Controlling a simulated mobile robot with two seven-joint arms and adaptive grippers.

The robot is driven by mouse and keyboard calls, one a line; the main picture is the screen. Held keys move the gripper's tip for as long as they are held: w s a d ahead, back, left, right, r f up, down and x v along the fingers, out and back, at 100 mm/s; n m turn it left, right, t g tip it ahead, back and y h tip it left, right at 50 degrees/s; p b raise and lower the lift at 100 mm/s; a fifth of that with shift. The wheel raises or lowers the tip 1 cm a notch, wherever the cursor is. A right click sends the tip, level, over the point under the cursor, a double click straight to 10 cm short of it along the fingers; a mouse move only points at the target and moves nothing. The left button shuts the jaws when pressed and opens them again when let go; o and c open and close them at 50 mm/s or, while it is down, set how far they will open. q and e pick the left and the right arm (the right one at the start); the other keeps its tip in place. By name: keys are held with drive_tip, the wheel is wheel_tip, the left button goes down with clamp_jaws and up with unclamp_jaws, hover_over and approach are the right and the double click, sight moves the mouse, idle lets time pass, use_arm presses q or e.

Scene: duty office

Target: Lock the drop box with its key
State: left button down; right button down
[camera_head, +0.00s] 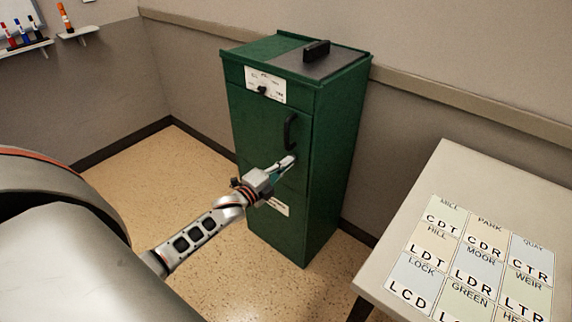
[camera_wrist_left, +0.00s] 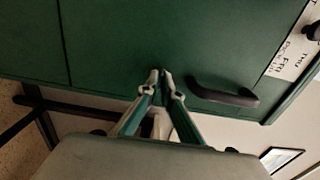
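The drop box is a tall green cabinet (camera_head: 336,150) against the wall, with a black door handle (camera_head: 290,131) and a white plate (camera_head: 264,84) with a black knob above it. My left gripper (camera_head: 291,161) is at the door front just below the handle. In the left wrist view its fingertips (camera_wrist_left: 160,74) come almost together at the green door (camera_wrist_left: 130,40), beside the handle (camera_wrist_left: 224,94). I cannot make out a key or a keyhole; the fingertips may hide them. My right gripper is not in view.
The cabinet's grey top carries a black handle (camera_head: 316,50). A pale table (camera_head: 400,231) with several lettered cards (camera_head: 478,262) stands at the right. Marker shelves (camera_head: 78,33) hang on the left wall. The floor (camera_head: 180,175) left of the cabinet is clear.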

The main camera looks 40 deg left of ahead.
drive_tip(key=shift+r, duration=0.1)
use_arm(q)
drive_tip(key=shift+n+p, duration=2.85)
drive_tip(key=shift+n, duration=6.05)
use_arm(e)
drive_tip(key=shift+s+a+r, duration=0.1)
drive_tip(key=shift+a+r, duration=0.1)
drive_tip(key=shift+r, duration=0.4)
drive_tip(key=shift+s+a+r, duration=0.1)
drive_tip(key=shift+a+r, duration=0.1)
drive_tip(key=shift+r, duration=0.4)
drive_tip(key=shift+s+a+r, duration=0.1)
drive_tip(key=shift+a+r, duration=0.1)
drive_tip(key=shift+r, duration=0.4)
use_arm(q)
drive_tip(key=shift+n, duration=0.3)
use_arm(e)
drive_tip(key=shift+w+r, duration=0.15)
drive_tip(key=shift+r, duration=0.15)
use_arm(q)
drive_tip(key=c, duration=2.2)
unclamp_jaws()
drive_tip(key=shift+c, duration=0.2)
